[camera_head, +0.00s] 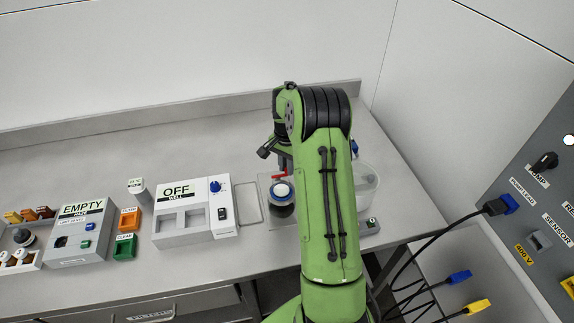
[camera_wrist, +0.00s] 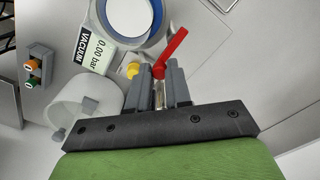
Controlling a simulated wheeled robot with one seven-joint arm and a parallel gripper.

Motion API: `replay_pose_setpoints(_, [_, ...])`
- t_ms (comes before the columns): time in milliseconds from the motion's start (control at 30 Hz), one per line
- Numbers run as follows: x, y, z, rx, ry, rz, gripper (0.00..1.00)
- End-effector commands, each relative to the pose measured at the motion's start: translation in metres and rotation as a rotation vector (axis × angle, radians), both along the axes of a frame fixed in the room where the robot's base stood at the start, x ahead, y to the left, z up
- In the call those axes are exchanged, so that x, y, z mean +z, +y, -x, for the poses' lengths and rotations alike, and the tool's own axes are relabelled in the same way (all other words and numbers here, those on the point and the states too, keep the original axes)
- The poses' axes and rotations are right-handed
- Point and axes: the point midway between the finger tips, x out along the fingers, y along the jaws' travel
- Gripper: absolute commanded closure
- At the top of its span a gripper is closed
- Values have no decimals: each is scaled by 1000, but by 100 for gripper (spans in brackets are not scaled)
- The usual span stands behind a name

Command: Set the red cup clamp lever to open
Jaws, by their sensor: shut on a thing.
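The red lever (camera_wrist: 171,50) shows in the wrist view, slanting up and to the right between my fingertips. My gripper (camera_wrist: 160,74) is shut on the red lever near its lower end; a pale metallic piece shows between the grey fingers below it. A round cup with a blue ring (camera_wrist: 128,16) is just beyond the fingertips. In the head view, the red lever (camera_head: 279,175) is a small red bar beside the cup (camera_head: 282,193), below my wrist. My green arm hides part of the clamp area there.
In the wrist view, a VACUUM display (camera_wrist: 95,48) reads 0.00 bar, beside a yellow knob (camera_wrist: 133,69) and a clear container (camera_wrist: 82,108). In the head view, a white OFF unit (camera_head: 188,222) stands left of the cup. A grey panel (camera_head: 535,190) with cables stands right.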

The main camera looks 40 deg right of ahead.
Motion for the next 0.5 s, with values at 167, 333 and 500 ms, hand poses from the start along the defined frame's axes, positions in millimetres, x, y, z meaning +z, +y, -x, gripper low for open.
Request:
replay_pose_setpoints(167, [1, 0, -1, -2, -3, 2, 100])
replay_pose_setpoints(333, [1, 0, -1, -1, -3, 1, 80])
replay_pose_setpoints(500, [1, 0, 0, -1, -1, 1, 56])
